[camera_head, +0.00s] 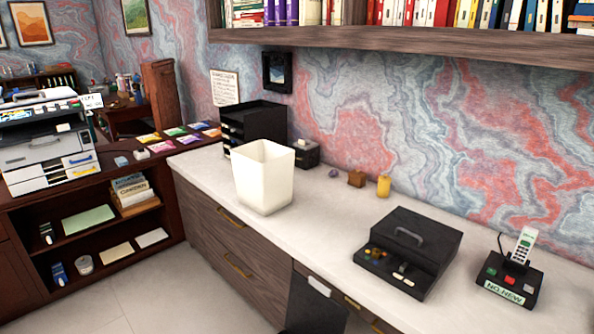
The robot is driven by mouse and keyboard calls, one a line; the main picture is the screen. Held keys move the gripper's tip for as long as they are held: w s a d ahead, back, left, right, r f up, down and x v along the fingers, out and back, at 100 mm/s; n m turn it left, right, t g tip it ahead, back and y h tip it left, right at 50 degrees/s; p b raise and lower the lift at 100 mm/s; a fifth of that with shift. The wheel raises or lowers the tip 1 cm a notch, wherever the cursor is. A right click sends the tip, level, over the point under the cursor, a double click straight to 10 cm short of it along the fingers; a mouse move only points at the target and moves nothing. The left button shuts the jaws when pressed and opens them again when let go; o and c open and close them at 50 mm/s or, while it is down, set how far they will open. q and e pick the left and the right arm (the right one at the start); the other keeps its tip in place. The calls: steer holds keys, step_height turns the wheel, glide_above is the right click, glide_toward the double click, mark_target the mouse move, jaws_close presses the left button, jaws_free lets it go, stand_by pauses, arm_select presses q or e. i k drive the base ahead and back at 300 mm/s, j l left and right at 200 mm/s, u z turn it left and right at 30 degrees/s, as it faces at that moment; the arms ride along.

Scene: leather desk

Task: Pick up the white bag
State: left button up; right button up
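A white, open-topped, square container (262,182) that tapers toward its base stands upright on the pale countertop, left of the middle in the head view. It looks like a bin or a stiff bag, and I see no other thing that could be the white bag. Its inside is mostly hidden. Neither of my grippers is in view, and nothing touches the container.
A black tray stack (256,112) and a small dark box (307,153) stand behind the container. A black case (408,252) and a phone (512,270) stand to the right. The countertop (318,215) between is clear. A shelf (400,42) overhangs behind.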

mark_target(262, 170)
steer(key=i+j+z, duration=0.2)
steer(key=j, duration=0.2)
steer(key=i+j+z, duration=0.2)
steer(key=j, duration=0.25)
steer(key=j+z, duration=0.2)
steer(key=j, duration=0.2)
steer(key=i+j+z, duration=0.2)
steer(key=j, duration=0.3)
steer(key=j+z, duration=0.2)
steer(key=j, duration=0.25)
